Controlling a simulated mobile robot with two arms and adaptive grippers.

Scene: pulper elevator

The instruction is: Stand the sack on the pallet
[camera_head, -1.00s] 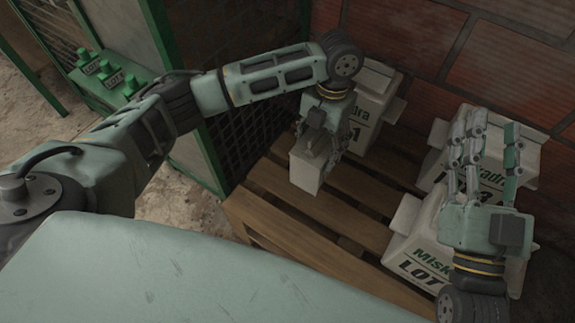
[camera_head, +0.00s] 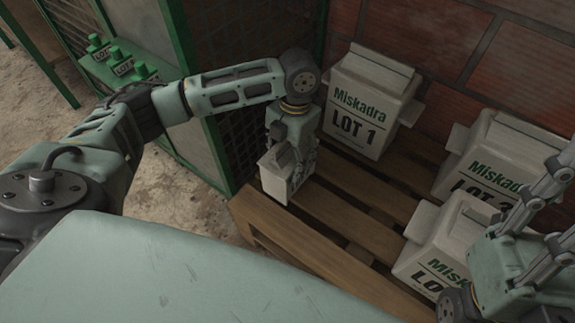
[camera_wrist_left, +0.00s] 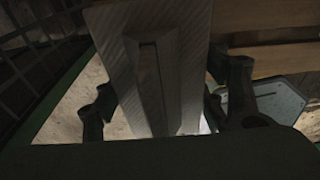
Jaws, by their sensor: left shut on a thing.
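My left gripper (camera_head: 290,160) is shut on a pale sack (camera_head: 272,182) with a grey top, over the left end of the wooden pallet (camera_head: 262,226). The sack looks roughly upright; I cannot tell whether its base touches the slats. In the left wrist view the sack (camera_wrist_left: 112,62) fills the space between the dark fingers (camera_wrist_left: 165,105). My right gripper (camera_head: 545,195) is at the right edge, partly cut off, its fingers spread, in front of the sacks there.
A LOT 1 sack (camera_head: 368,100) stands at the pallet's back. A LOT 2 sack (camera_head: 490,160) and another Miskadra sack (camera_head: 440,240) stand at the right. A brick wall (camera_head: 440,40) is behind. A green-framed mesh cage (camera_head: 250,50) is close on the left. Middle slats are bare.

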